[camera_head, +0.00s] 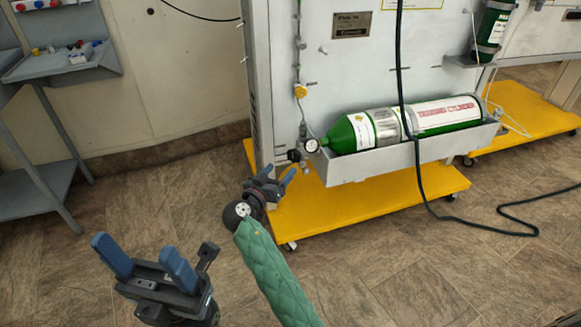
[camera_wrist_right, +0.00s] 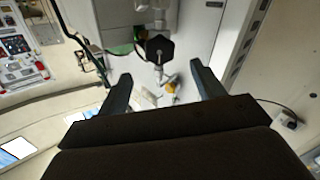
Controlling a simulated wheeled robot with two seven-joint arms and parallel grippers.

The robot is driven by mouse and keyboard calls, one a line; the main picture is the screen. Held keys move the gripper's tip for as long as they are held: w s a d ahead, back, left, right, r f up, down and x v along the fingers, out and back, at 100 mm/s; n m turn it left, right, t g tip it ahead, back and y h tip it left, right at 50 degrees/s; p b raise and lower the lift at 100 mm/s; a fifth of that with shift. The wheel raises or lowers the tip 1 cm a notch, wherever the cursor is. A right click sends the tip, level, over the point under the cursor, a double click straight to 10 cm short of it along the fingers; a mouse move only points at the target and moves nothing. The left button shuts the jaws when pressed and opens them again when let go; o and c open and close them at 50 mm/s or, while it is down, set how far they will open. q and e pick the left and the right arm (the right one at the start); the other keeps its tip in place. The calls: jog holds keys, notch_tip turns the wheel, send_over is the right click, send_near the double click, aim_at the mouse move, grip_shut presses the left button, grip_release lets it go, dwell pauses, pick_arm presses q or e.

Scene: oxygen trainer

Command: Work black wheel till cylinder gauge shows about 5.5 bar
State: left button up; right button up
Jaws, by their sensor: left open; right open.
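The black wheel (camera_head: 294,155) sits at the left end of the cylinder tray, next to the round white-faced gauge (camera_head: 311,146). The gauge is too small to read. The green oxygen cylinder (camera_head: 352,134) lies in the grey tray. My right gripper (camera_head: 279,175) is open and empty, just below and left of the wheel, apart from it. In the right wrist view the wheel (camera_wrist_right: 160,48) shows ahead of the open fingers (camera_wrist_right: 159,72), roughly midway between them and beyond their tips. My left gripper (camera_head: 133,250) is open and empty at the lower left, far from the wheel.
The grey tray (camera_head: 410,156) juts from the white panel above a yellow wheeled base (camera_head: 370,200). A yellow fitting (camera_head: 300,91) is on the pipe above. A black hose (camera_head: 400,60) hangs across the tray. A grey shelf unit stands left; the floor between is clear.

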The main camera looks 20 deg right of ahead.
aim_at(292, 156)
jog(key=shift+b+x, duration=0.45)
jog(key=shift+x, duration=3.4)
jog(key=shift+c, duration=0.2)
jog(key=c, duration=0.9)
